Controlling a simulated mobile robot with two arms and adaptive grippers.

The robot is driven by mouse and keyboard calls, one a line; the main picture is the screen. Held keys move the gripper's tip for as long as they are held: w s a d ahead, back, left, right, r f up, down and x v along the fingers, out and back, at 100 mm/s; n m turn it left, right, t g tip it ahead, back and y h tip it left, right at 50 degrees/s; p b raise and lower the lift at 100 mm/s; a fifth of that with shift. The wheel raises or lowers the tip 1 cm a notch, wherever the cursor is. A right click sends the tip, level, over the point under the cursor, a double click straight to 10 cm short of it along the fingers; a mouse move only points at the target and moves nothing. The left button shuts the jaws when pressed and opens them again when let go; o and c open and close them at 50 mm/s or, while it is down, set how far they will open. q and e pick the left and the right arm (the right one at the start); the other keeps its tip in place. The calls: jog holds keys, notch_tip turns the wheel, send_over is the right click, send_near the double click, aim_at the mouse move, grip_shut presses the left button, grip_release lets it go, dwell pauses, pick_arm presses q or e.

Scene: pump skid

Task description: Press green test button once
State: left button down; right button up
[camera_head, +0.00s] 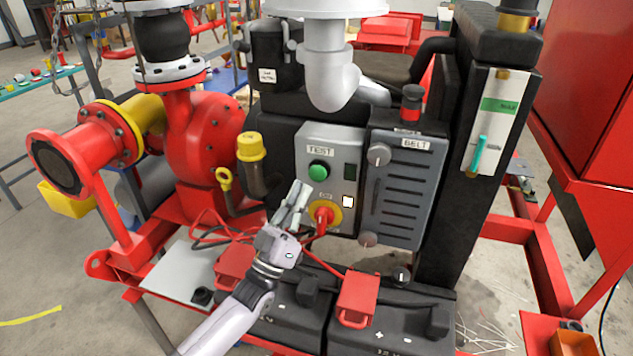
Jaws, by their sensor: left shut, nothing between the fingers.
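The green test button (318,171) sits on the grey control panel (330,141), under the word TEST. A red knob on a yellow plate (325,214) is lower on the same panel, with a small lit white square (348,202) to its right. My left gripper (299,187) is shut and empty. Its fingertips point up and show just below and left of the green button; the exact gap in depth cannot be told. The fingers partly cover the panel's lower left edge. My right gripper does not show.
A grey louvred BELT cover (400,190) stands right of the panel. A white pipe elbow (332,80) hangs above it. A yellow-capped filler (250,147) is to the left. Batteries with red terminal covers (357,298) and cables lie below.

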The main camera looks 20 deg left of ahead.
aim_at(318, 173)
pick_arm(q)
jog(key=shift+w+b, duration=0.8)
jog(key=shift+w, duration=0.8)
jog(key=shift+w+b, duration=0.35)
jog(key=shift+w, duration=0.05)
jog(key=shift+w+b, duration=0.5)
jog(key=shift+w, duration=0.1)
dwell(0.9)
jog(key=shift+s, duration=0.15)
jog(key=shift+s+p, duration=0.6)
jog(key=shift+s, duration=0.3)
